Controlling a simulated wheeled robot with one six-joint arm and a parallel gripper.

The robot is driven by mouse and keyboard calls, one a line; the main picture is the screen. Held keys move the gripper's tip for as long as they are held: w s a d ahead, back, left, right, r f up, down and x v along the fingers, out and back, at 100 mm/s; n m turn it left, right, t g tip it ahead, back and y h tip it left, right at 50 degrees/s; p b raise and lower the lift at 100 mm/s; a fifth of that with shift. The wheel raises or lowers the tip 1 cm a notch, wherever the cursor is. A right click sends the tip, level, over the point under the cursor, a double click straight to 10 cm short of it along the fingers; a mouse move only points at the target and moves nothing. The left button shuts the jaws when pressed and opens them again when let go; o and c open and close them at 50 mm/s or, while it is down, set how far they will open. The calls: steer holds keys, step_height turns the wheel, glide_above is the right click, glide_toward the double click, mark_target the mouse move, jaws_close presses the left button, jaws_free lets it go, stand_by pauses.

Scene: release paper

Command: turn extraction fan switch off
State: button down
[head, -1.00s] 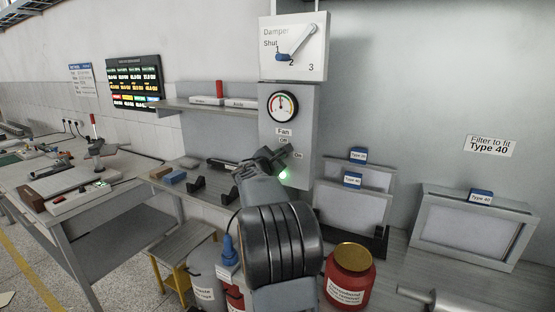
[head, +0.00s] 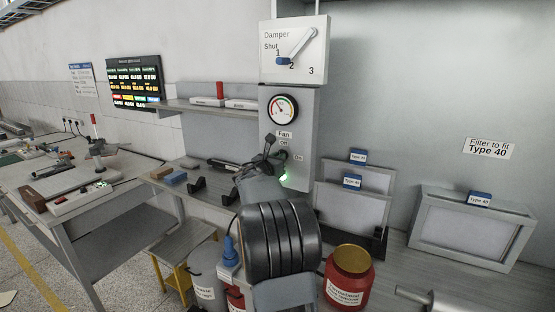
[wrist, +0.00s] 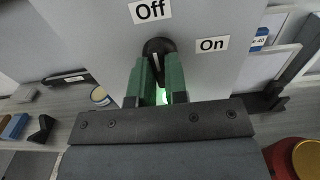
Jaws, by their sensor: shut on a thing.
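The fan switch is a black round knob (wrist: 158,48) on the grey control panel, between the "Off" label (wrist: 150,10) at upper left and the "On" label (wrist: 212,45) at right. In the wrist view my gripper (wrist: 159,65) has its green fingers shut on the switch, one on each side. Which label the switch points at is hard to tell. A green lamp (head: 283,178) glows just below.
A round gauge (head: 283,109) and a damper dial (head: 293,48) sit above the switch. Framed filters (head: 352,208) stand to the right on the bench. A red jar (head: 349,277) stands in front. A shelf (head: 210,106) juts out at left.

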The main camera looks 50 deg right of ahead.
steer(key=shift+f, duration=0.1)
stand_by(0.4)
steer(key=c, duration=1.1)
jaws_free()
steer(key=shift+c, duration=0.2)
steer(key=b+v, duration=0.3)
steer(key=v, duration=1)
steer(key=shift+a, duration=0.4)
steer(key=shift+s, duration=0.1)
